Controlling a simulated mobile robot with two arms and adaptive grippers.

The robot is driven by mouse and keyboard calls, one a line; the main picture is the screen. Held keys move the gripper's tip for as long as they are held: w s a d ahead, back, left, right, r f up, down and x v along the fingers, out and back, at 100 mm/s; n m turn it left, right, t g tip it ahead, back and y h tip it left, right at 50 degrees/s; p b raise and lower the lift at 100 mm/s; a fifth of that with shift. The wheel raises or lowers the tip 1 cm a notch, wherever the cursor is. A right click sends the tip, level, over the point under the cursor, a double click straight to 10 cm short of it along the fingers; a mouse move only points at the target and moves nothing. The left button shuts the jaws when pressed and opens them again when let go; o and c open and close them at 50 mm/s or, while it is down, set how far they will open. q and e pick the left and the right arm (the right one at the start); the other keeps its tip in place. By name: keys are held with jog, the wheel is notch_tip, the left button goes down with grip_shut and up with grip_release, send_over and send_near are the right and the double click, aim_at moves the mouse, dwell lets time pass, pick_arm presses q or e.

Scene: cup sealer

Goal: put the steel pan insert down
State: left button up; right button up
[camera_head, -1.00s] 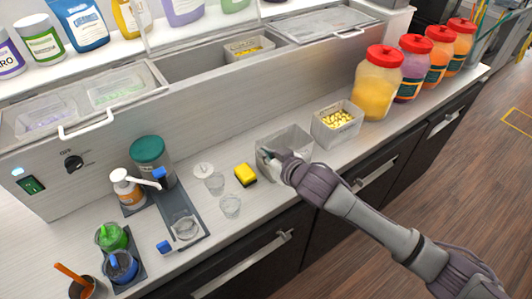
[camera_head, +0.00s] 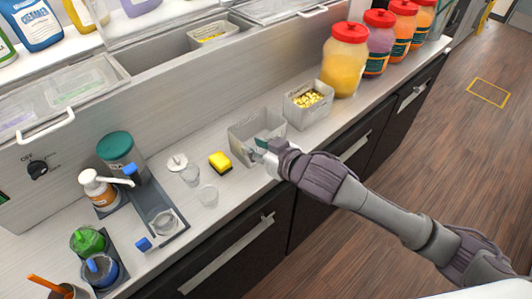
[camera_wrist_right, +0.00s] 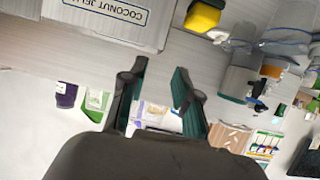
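The steel pan insert (camera_head: 238,143) is a grey, open-topped pan that looks empty. In the head view it appears upright on the counter, between the yellow sponge and a pan of yellow cubes. My right gripper (camera_head: 261,148) is at its near side; the fingers overlap it, and contact cannot be told. In the right wrist view, a grey pan wall labelled "COCONUT JEL…" (camera_wrist_right: 90,28) lies beyond my right gripper (camera_wrist_right: 160,75). The two fingers are apart with nothing between them. My left gripper is out of view.
The pan of yellow cubes (camera_head: 308,116) stands just right of the insert. A yellow sponge (camera_head: 219,162), clear cups (camera_head: 207,196) and a pump bottle (camera_head: 99,190) are to the left. Red-lidded jars (camera_head: 345,60) stand at the back right. The counter's front edge is close.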

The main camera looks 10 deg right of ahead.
jog(key=shift+b+v, duration=0.3)
jog(key=shift+v, duration=1.95)
jog(key=s+d+f+m+g+h, duration=0.35)
jog(key=s+d+f, duration=0.45)
jog(key=s, duration=0.3)
jog(key=s+d+f+m+g+h, duration=0.2)
jog(key=s+d+f+g+h, duration=0.2)
jog(key=s+d+f, duration=0.6)
jog(key=s+a+f+g+b, duration=0.1)
jog(key=s+f, duration=0.1)
jog(key=f, duration=1.2)
jog(key=s+a+f+g+b, duration=0.1)
jog(key=s+f, duration=0.2)
jog(key=f, duration=1.1)
jog(key=s+d+f+b, duration=0.2)
jog(key=s+f, duration=1.3)
jog(key=f, duration=0.1)
jog(key=shift+s+d+f+n+g, duration=0.2)
jog(key=shift+s+f+n+g, duration=0.15)
jog(key=shift+f, duration=0.05)
